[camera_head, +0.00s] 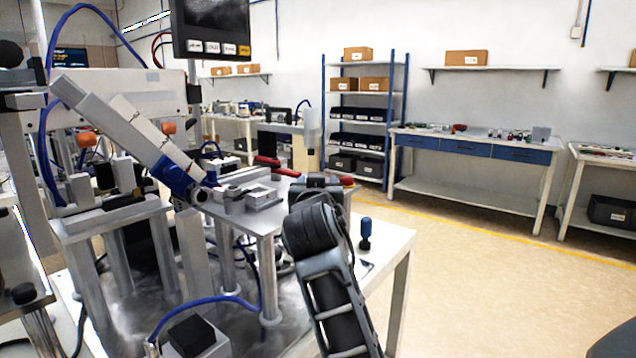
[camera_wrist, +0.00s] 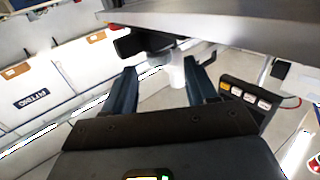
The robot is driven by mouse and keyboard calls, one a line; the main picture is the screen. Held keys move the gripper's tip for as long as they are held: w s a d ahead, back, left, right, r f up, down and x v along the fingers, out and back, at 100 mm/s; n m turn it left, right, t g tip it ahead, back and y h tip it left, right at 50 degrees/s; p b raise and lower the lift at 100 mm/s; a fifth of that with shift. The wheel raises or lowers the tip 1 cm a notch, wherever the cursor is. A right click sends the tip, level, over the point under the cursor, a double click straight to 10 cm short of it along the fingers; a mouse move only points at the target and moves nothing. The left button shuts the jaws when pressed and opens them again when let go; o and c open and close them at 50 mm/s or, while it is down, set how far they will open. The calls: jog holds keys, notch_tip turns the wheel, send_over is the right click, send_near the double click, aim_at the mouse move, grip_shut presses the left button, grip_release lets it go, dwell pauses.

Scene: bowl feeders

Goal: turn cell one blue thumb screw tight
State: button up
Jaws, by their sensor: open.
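I cannot make out a blue thumb screw for certain in either view. In the head view a blue clamp-like part (camera_head: 172,176) sits at the low end of the slanted grey chute (camera_head: 128,122), beside the raised metal plate (camera_head: 262,216). My gripper (camera_wrist: 160,68) is open in the wrist view, its two dark fingers apart. A black knob-like part (camera_wrist: 143,42) and a pale cylinder (camera_wrist: 178,73) show beyond and between the fingertips; I see no contact. In the head view my dark arm hides the fingertips near the plate's right end.
A blue-handled item (camera_head: 365,228) stands upright on the table (camera_head: 393,243), right of my arm. Grey blocks (camera_head: 250,197) and red-handled parts (camera_head: 268,162) sit on the raised plate. A monitor (camera_head: 212,30) hangs above. Blue hoses (camera_head: 215,299) loop below. Open floor lies right.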

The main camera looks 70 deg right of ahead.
jog(key=shift+v, duration=1.35)
